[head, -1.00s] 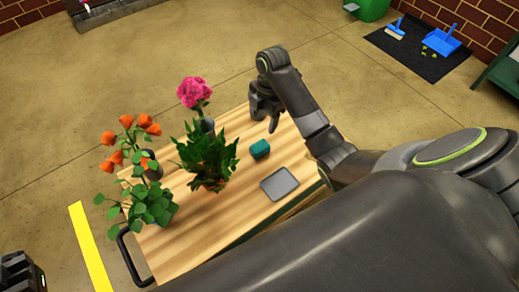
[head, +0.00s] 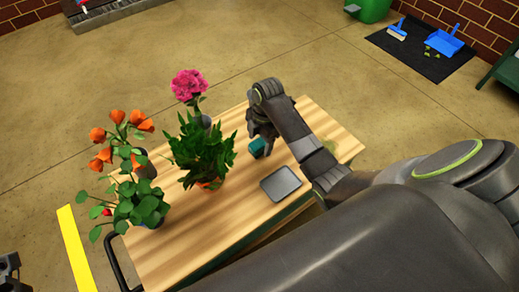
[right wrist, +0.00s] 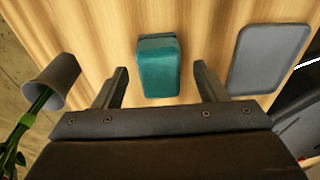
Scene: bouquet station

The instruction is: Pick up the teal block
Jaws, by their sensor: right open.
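The teal block (head: 257,147) stands on the wooden table top, partly hidden behind my right gripper (head: 262,132) in the head view. In the right wrist view the teal block (right wrist: 158,66) lies ahead of the open right gripper (right wrist: 160,88), roughly centred between its two fingers, with space on both sides. The fingers do not touch it. A dark part of my left gripper (head: 9,272) shows at the lower left edge of the head view, too cut off to tell its state.
A grey tray (head: 281,184) lies on the wooden table (head: 190,245) close to the block. A leafy green plant (head: 203,150), orange flowers (head: 125,165) and a pink flower in a grey vase (head: 188,86) stand to the left. The table's right end is mostly clear.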

